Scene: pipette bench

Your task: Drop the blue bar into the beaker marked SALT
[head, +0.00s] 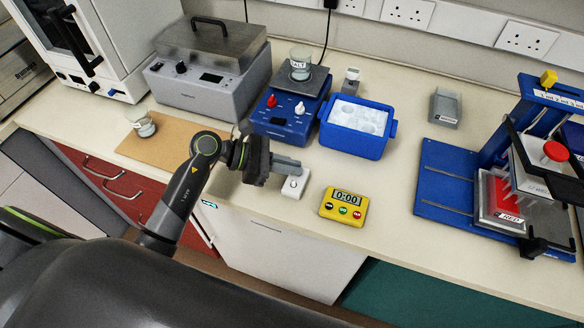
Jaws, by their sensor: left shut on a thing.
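The beaker marked SALT (300,64) is clear glass with a white label. It stands upright on the dark top plate of the blue stirrer (272,131) at the back middle. My left gripper (298,168) is low over the bench, in front of the stirrer and well short of the beaker. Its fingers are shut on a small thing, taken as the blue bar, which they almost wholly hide. No blue bar shows elsewhere on the bench. A small white block (293,188) with a round grey spot lies just below the fingertips. My right gripper is not in view.
A second beaker (141,123) stands on a brown board (150,147) at left. A blue ice tub (352,145) is right of the stirrer; a yellow timer (343,205) lies in front. A blue press (446,185) fills the right. Bench between timer and press is clear.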

